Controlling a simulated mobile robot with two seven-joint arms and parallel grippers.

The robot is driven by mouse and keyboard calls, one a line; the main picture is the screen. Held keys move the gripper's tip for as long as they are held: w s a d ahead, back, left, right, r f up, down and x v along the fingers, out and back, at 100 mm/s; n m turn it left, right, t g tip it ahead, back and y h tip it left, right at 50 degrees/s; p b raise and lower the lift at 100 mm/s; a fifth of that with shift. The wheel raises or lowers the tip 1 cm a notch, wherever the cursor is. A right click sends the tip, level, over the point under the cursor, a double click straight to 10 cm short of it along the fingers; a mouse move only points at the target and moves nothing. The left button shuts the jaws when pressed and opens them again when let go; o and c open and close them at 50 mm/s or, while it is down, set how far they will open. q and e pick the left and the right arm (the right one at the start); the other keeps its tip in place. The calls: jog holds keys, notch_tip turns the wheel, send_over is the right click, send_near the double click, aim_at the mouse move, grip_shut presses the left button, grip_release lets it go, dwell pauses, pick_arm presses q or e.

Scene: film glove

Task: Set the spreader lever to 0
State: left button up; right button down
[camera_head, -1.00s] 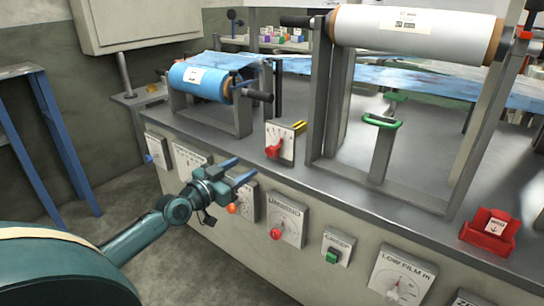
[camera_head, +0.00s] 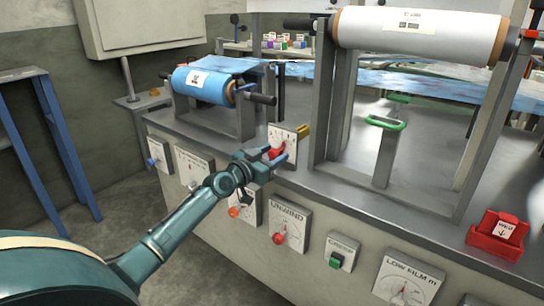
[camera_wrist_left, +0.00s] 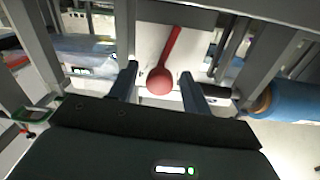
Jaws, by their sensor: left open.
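A red lever (camera_head: 277,152) with a round knob stands on a small white scale plate (camera_head: 284,133) at the front edge of the machine top. The plate's marks are too small to read. My left gripper (camera_head: 279,156) is open at the lever. In the left wrist view the red knob (camera_wrist_left: 160,82) lies between the two spread fingers of the left gripper (camera_wrist_left: 159,76), with a gap on each side. Its red stem runs up and slightly right over the pale plate (camera_wrist_left: 190,45). My right gripper is not in view.
A blue film roll (camera_head: 204,82) is behind left, and a large white roll (camera_head: 420,32) on a grey frame is at right. The front panel below holds an unwind dial (camera_head: 290,226) and a green button (camera_head: 337,262). A red box (camera_head: 495,236) sits at right.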

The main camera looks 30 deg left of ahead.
pick_arm(q)
jog(key=c, duration=1)
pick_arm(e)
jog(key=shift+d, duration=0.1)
pick_arm(q)
jog(key=shift+a+n+b, duration=0.25)
jog(key=shift+n+b, duration=0.25)
jog(key=shift+n, duration=0.2)
jog(key=shift+w+a+f+n+b, duration=0.1)
jog(key=shift+a+n+b, duration=0.45)
jog(key=shift+n, duration=0.7)
jog(key=shift+s+a+f+n+b, duration=0.1)
jog(key=shift+a+n+b, duration=0.4)
jog(key=shift+n, duration=0.8)
jog(key=shift+w+a+f+n+b, duration=0.1)
jog(key=shift+a+n+b, duration=0.25)
jog(key=shift+n+b, duration=0.65)
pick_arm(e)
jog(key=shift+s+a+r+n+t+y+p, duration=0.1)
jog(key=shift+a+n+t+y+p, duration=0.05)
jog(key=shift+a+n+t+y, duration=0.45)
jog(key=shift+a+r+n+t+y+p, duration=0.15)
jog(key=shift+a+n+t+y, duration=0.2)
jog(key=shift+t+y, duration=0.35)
pick_arm(q)
jog(key=shift+n, duration=0.45)
